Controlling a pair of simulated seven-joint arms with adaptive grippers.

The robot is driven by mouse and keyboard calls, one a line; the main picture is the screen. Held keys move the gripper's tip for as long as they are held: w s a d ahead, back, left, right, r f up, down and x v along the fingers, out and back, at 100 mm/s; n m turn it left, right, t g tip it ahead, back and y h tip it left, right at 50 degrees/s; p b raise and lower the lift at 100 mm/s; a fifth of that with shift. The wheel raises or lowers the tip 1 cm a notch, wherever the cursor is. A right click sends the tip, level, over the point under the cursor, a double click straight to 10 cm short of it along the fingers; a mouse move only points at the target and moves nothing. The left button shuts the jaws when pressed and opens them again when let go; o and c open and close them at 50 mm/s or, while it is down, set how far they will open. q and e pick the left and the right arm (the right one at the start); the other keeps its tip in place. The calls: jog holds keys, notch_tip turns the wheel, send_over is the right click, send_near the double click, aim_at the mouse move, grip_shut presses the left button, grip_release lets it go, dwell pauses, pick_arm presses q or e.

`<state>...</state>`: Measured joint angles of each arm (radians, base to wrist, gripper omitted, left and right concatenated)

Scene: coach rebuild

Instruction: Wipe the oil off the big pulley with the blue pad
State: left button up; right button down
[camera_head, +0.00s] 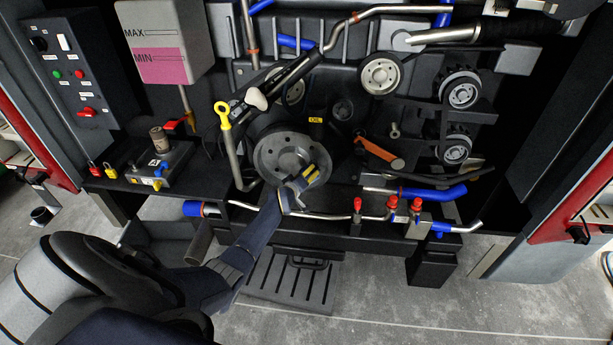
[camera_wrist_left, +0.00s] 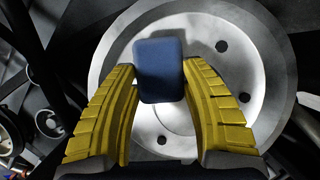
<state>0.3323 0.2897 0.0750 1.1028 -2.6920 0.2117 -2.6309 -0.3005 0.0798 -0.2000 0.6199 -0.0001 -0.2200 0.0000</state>
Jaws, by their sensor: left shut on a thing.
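The big pulley (camera_head: 272,153) is a grey metal disc with holes, low in the middle of the engine bay. It fills much of the left wrist view (camera_wrist_left: 228,72), with bright and dull streaks; I cannot make out a distinct oil patch. My left gripper (camera_head: 312,176) is in front of the pulley's lower right part. Its yellow fingers (camera_wrist_left: 160,85) are shut on the blue pad (camera_wrist_left: 160,62), which stands out past the fingertips toward the disc. I cannot tell whether the pad touches it. The pad is not distinguishable in the head view. My right gripper is not in view.
A yellow-ringed dipstick (camera_head: 223,112) stands left of the pulley. An orange-handled part (camera_head: 378,153) lies to its right. A pipe with red valves (camera_head: 357,205) runs below. Smaller pulleys (camera_head: 380,74) sit above and right. A small tray with a bottle (camera_head: 158,160) is at left.

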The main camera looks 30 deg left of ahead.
aim_at(320, 169)
pick_arm(q)
jog(key=shift+w+a, duration=0.35)
jog(key=shift+w, duration=0.35)
dwell(0.3)
jog(key=shift+w+d, duration=0.25)
jog(key=shift+d, duration=0.35)
jog(key=shift+w+d, duration=0.25)
jog(key=shift+d, duration=0.4)
jog(key=shift+w+d, duration=0.25)
jog(key=shift+d, duration=0.35)
jog(key=shift+w, duration=0.1)
jog(key=shift+c, duration=0.4)
jog(key=shift+a, duration=0.15)
